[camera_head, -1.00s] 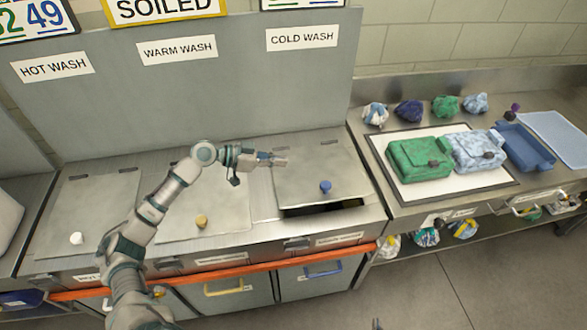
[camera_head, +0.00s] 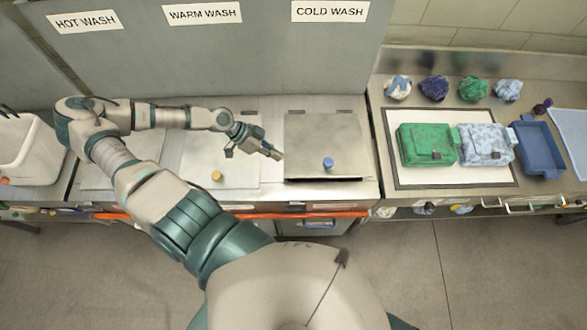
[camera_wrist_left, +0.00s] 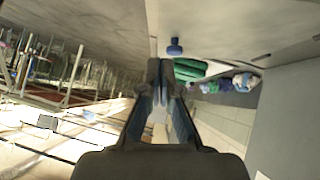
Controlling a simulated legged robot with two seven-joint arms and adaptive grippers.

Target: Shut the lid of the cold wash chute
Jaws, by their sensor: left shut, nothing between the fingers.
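The cold wash lid (camera_head: 325,138) is a grey metal plate under the COLD WASH sign (camera_head: 330,11). It has a blue knob (camera_head: 328,163) near its front edge. A thin dark gap shows under the front edge, so the lid looks slightly raised. My left gripper (camera_head: 275,155) is shut and empty just left of the lid, apart from the knob. In the left wrist view, the shut fingers (camera_wrist_left: 160,70) show with the blue knob (camera_wrist_left: 175,48) beyond them. My right gripper is not in view.
The warm wash lid (camera_head: 230,165) with a yellow knob lies left of my left gripper. An orange rail (camera_head: 180,216) runs along the counter front. To the right, a white mat (camera_head: 404,178) bears green and light blue bags. A blue tray (camera_head: 540,150) lies beyond it.

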